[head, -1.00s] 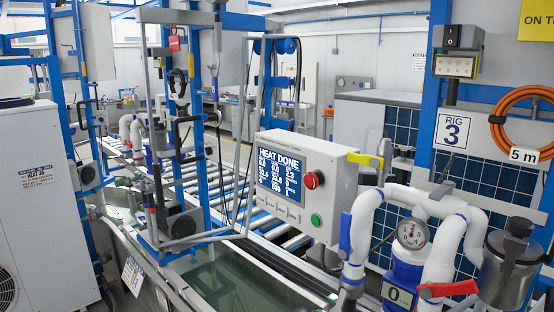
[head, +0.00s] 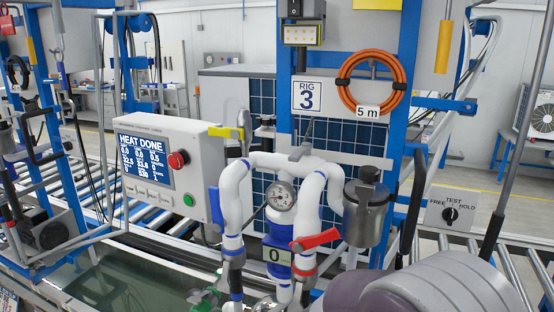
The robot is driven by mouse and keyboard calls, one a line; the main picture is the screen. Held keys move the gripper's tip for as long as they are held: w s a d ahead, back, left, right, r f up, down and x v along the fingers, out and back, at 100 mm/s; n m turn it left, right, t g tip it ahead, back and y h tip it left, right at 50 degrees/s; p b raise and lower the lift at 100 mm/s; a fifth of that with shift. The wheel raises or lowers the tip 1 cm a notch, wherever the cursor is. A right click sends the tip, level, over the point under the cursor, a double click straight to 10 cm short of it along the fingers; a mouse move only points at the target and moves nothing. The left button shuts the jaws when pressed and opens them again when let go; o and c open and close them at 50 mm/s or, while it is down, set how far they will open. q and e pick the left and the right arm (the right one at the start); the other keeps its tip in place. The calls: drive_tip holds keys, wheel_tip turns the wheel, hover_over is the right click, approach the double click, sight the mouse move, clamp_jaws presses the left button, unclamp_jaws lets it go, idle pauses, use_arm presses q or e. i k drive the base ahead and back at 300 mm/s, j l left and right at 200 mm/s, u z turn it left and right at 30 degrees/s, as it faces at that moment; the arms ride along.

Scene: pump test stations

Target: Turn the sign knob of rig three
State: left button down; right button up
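The sign knob is a small black knob (head: 450,214) on a grey plate (head: 432,220) marked FREE, TEST and HOLD, at the right in the head view. FREE is to the knob's left, TEST above it and HOLD to its right. The knob is too small to tell surely which word it points at. Neither of my grippers shows. A large grey, rounded part at the bottom right seems to be my own arm, below the plate.
White pipes with a gauge (head: 281,195), a red lever (head: 315,239) and a metal canister (head: 366,208) stand left of the plate. A HEAT DONE panel (head: 190,140) is further left. A dark-ended grey rod (head: 493,232) rises just right of the plate.

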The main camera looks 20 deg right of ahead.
sight(450, 214)
drive_tip(key=z, duration=1.95)
